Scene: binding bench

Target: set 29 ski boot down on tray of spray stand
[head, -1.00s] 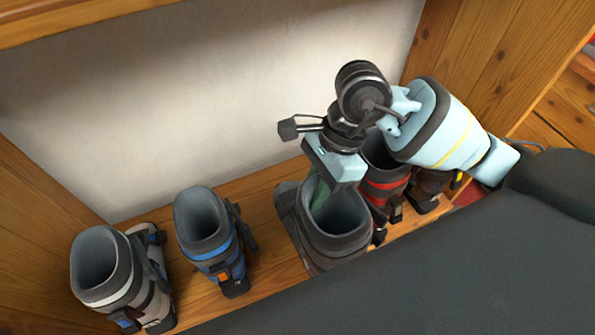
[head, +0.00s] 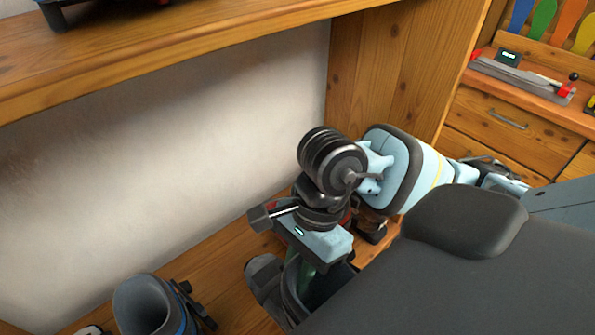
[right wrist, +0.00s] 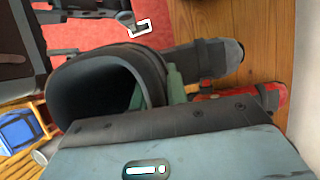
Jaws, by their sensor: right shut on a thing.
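My right gripper (head: 307,268) is shut on a dark grey ski boot with green parts (head: 290,308). In the head view the boot's lower part is hidden behind a dark body in front. In the right wrist view the boot's wide dark opening (right wrist: 98,92) is close to the gripper, with the foot part (right wrist: 215,62) beyond it. I cannot read a size number on the boot. I cannot make out the spray stand or its tray in these frames. My left gripper is not in view.
The boot is at a wooden shelf (head: 225,270) against a pale wall. A grey and blue boot (head: 150,305) stands to its left. A red boot (right wrist: 270,97) lies close in the right wrist view. A wooden upright (head: 375,75) and upper board (head: 150,55) bound the space.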

